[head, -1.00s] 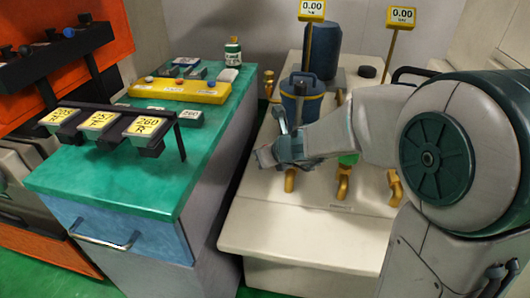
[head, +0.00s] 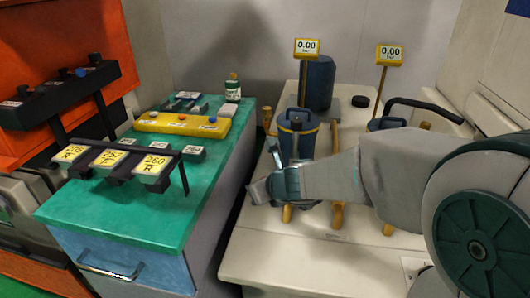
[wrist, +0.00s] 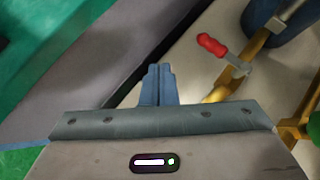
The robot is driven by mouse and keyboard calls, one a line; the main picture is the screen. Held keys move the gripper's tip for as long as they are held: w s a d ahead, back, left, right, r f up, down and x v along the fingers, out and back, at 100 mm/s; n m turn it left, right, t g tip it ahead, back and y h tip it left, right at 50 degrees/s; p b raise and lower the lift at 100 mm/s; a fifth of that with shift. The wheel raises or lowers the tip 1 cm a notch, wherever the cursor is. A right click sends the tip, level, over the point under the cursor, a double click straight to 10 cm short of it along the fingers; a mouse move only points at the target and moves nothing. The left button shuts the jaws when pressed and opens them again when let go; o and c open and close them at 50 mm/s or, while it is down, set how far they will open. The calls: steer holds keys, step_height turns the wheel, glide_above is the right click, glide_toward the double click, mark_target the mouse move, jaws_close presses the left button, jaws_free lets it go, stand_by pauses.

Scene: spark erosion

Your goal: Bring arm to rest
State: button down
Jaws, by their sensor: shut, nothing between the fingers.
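My gripper (head: 273,148) is at the far end of my arm, over the left edge of the white bench (head: 270,245), beside the blue canister (head: 298,138) with a yellow band. In the wrist view its two blue-grey fingers (wrist: 158,83) are together with nothing between them. My arm reaches in from the right across the bench and hides part of the brass pipes.
A red-handled valve (wrist: 212,45) lies to the right of the fingers in the wrist view. A second canister (head: 387,124) and two gauges reading 0.00 (head: 306,47) stand on the bench. A gap separates it from the green-topped cabinet (head: 110,215) with a label rack (head: 112,158).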

steer(key=s+d+r+n+g+p, duration=0.2)
steer(key=s+d+r+n+p, duration=0.2)
steer(key=s+r+n+p, duration=0.75)
steer(key=s+d+r+n+g+h+p, duration=0.1)
steer(key=s+d+n+h, duration=0.2)
steer(key=d+n, duration=0.4)
steer(key=s+d+r+n+g+h+p, duration=0.1)
steer(key=s+d+n, duration=0.4)
steer(key=n, duration=0.5)
steer(key=d+g+h, duration=0.1)
steer(key=d, duration=0.1)
steer(key=shift+d+r+h, duration=0.35)
steer(key=shift+h, duration=0.05)
